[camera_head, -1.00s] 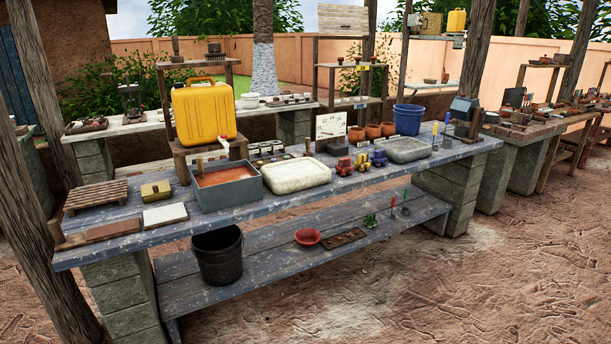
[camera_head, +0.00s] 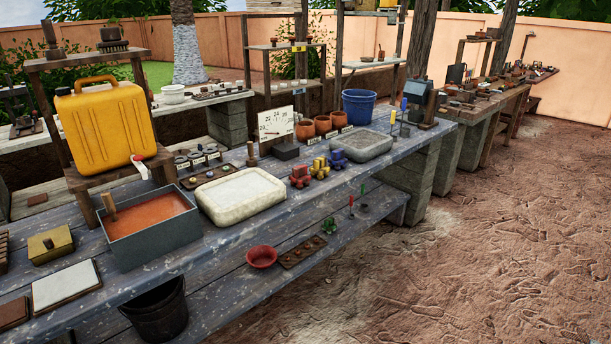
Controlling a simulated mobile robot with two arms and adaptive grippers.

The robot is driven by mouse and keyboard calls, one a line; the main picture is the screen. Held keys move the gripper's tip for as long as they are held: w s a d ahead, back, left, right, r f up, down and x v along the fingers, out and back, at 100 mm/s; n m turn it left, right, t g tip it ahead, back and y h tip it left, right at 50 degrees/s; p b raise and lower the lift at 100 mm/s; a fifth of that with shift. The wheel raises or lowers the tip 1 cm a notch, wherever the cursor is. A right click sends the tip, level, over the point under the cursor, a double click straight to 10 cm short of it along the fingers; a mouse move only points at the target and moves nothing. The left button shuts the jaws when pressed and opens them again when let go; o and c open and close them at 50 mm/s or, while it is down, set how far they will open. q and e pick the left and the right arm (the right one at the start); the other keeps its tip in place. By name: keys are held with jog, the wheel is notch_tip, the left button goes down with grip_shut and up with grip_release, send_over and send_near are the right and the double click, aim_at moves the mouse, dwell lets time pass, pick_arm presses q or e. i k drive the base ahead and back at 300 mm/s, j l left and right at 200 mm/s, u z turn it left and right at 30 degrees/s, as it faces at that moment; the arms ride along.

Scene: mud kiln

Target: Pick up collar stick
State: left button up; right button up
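No object can be surely told as the collar stick at this size. Thin upright sticks show in the head view: a red-topped one (camera_head: 351,203) and a green-topped one (camera_head: 362,193) near the right part of the lower shelf. A yellow one (camera_head: 393,118) and a blue one (camera_head: 404,106) stand at the far right end of the workbench (camera_head: 225,235). A short wooden stick (camera_head: 109,206) leans in the grey basin (camera_head: 155,248) of orange-red liquid. Neither of my grippers is in view.
A yellow jerrycan (camera_head: 108,122) sits on a wooden stand. A pale stone tray (camera_head: 240,195), small toy-like vehicles (camera_head: 320,168), clay pots (camera_head: 323,124) and a blue bucket (camera_head: 360,107) crowd the bench. A black bucket (camera_head: 158,312) is below. Open dirt ground (camera_head: 470,250) lies at right.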

aim_at(107, 197)
jog(key=u, duration=1.25)
